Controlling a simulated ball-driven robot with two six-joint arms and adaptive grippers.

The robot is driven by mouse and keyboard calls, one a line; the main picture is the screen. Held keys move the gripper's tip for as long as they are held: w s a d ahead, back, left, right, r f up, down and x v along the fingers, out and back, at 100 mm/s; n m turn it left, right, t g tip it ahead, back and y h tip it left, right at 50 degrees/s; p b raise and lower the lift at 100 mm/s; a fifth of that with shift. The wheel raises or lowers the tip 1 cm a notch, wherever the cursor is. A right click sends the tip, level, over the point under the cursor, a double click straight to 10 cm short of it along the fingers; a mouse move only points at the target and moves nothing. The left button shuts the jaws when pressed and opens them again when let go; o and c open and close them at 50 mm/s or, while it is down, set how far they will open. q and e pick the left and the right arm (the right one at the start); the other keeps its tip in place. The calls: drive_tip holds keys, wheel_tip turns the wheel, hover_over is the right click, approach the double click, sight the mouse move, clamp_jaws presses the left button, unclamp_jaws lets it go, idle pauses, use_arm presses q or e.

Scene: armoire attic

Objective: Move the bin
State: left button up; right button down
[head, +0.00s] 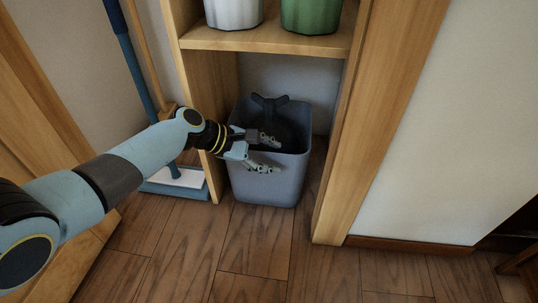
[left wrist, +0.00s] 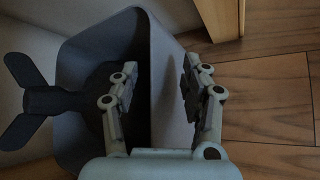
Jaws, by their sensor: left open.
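The bin (head: 264,190) is a blue-grey open-topped box on the floor in the bottom of the wooden armoire. A dark object with a two-winged top (head: 270,104) stands inside it. My left gripper (head: 271,154) reaches over the bin from the left, its jaws open. In the left wrist view the bin (left wrist: 163,62) fills the left half. There the fingers of my left gripper (left wrist: 150,85) are on either side of the bin's near wall, one over the inside and one outside. I cannot tell whether they touch it. My right gripper is not in view.
A shelf (head: 265,41) above the bin holds a white pot (head: 233,13) and a green pot (head: 311,15). Wooden side panels (head: 337,150) flank the bin. A blue broom (head: 175,183) stands at the left. The wooden floor (head: 255,255) in front is clear.

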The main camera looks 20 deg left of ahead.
use_arm(q)
clamp_jaws()
idle(0.3)
